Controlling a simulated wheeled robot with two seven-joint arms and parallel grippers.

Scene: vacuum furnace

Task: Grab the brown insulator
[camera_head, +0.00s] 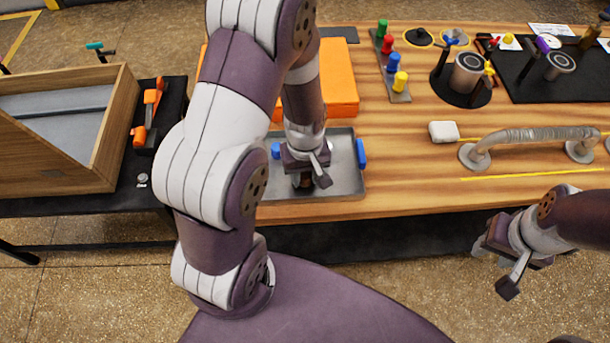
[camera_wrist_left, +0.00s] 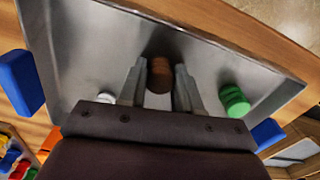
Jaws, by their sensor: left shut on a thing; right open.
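The brown insulator (camera_wrist_left: 160,75) stands in a grey metal tray (camera_wrist_left: 85,45), between the two fingers of my left gripper (camera_wrist_left: 159,85). In the head view, my left gripper (camera_head: 305,180) reaches down into the tray (camera_head: 345,180), shut on the brown insulator (camera_head: 303,182), which is mostly hidden there. My right gripper (camera_head: 505,265) is open and empty, off the front edge of the table at the right.
A green insulator (camera_wrist_left: 235,101) and a white one (camera_wrist_left: 106,97) stand in the tray on either side. The tray has blue handles (camera_head: 361,153). An orange box (camera_head: 340,85) lies behind it. A curved metal pipe (camera_head: 530,135) stands at right.

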